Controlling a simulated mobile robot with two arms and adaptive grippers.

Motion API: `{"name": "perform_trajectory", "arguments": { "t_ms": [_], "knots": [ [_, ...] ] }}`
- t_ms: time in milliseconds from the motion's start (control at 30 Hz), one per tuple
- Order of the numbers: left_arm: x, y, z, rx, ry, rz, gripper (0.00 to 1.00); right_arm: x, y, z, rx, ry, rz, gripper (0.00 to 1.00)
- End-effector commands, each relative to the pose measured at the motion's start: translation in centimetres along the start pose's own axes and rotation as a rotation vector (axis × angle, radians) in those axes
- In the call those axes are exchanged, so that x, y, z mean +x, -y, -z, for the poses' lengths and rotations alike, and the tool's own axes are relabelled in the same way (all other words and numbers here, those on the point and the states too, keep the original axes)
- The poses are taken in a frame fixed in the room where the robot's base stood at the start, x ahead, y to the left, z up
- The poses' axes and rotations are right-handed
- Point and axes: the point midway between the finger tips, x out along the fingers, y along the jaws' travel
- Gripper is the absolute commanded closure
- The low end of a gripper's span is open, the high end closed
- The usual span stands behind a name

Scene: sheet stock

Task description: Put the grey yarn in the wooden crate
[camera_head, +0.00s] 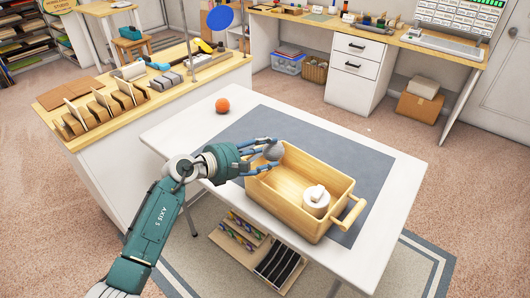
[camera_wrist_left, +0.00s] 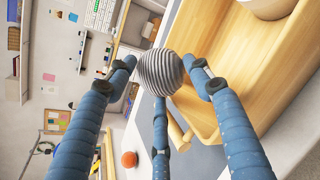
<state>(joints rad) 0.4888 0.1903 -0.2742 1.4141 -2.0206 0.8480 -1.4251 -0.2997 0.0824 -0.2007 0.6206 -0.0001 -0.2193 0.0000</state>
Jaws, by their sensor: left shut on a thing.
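The grey yarn (camera_head: 273,151) is a ball held at the fingertips of my left gripper (camera_head: 268,150), which is shut on it. It also shows as a striped grey ball in the left wrist view (camera_wrist_left: 159,72), between the blue fingers. The gripper holds it at the left rim of the wooden crate (camera_head: 285,193), close to the far left corner. The crate stands on the white table and has a rod handle at its right end. A white roll with a small white piece on top (camera_head: 316,199) is inside the crate at the right. My right gripper is not in view.
An orange ball (camera_head: 222,105) lies on the white table (camera_head: 180,128) near its far left edge. A blue-grey mat (camera_head: 345,155) lies under the crate. A wooden counter with card holders (camera_head: 100,105) runs along the left.

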Motion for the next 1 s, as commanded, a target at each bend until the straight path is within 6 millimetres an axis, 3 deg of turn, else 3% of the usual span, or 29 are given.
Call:
{"name": "perform_trajectory", "arguments": {
  "t_ms": [400, 433, 500, 833, 1000],
  "knots": [
    [0.3, 0.5, 0.6, 0.000, 0.000, 0.000, 0.67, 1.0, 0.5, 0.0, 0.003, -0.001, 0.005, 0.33],
    [0.3, 0.5, 0.6, 0.000, 0.000, 0.000, 0.43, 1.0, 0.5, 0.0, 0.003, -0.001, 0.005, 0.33],
    [0.3, 0.5, 0.6, 0.000, 0.000, 0.000, 0.29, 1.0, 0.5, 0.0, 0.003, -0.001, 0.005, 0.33],
    [0.2, 0.3, 0.5, -0.001, 0.001, 0.000, 0.29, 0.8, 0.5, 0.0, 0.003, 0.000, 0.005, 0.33],
    [-0.3, -0.5, -0.8, -0.002, 0.002, -0.001, 0.29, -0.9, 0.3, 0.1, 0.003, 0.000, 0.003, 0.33]
  ]
}}
